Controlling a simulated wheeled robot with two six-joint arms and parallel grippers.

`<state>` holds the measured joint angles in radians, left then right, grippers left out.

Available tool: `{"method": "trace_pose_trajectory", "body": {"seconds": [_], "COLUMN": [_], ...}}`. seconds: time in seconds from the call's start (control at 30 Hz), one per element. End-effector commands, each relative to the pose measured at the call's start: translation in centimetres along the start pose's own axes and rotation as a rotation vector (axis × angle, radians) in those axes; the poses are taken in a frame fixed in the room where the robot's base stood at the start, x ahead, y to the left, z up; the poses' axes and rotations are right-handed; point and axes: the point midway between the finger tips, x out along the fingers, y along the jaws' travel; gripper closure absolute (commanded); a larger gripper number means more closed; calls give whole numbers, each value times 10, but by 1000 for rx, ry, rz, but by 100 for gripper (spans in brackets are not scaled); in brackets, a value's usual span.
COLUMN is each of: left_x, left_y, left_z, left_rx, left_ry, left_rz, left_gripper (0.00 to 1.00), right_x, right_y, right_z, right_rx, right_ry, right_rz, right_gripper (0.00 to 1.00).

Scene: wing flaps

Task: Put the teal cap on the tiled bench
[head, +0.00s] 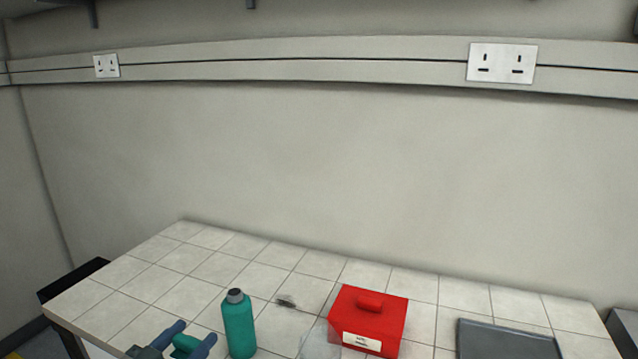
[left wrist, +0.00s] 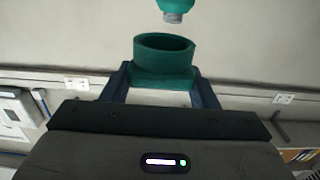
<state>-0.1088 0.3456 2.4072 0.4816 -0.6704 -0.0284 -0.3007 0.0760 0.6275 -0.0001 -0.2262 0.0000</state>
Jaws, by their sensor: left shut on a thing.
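The teal cap (left wrist: 163,56) is a hollow cup shape held between the fingers of my left gripper (left wrist: 161,84) in the left wrist view, with its open end facing away from the palm. In the head view my left gripper (head: 190,341) is at the bottom edge, with a bit of the cap (head: 186,343) showing between its blue fingers. It is at the front left of the tiled bench (head: 200,270); I cannot tell its height above the tiles. My right gripper is not in view.
A teal bottle (head: 239,325) with a grey neck stands upright just right of my left gripper. A red box (head: 368,318), a small brush-like item (head: 286,302) and a grey tray (head: 505,340) are farther right. The back left tiles are clear.

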Motion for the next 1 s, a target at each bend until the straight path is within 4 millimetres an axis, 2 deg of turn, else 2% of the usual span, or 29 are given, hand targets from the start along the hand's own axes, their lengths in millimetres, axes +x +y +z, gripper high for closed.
{"method": "trace_pose_trajectory", "body": {"seconds": [0.03, 0.2, 0.5, 0.7, 1.0], "left_x": [-2, -10, -29, -38, -39], "left_y": [4, 13, 32, 38, 39], "left_z": [14, 52, 106, 122, 125], "left_rx": [-13, -11, -6, -1, 2], "left_ry": [-5, -5, -5, -1, 0], "left_rz": [-26, -122, -287, -342, -351], "left_gripper": [71, 71, 71, 71, 71], "right_x": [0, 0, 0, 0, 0], "right_y": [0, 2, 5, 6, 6], "right_z": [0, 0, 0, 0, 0], "right_rx": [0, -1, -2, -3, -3], "right_ry": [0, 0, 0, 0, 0], "right_rz": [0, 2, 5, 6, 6], "right_gripper": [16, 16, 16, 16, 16]}}
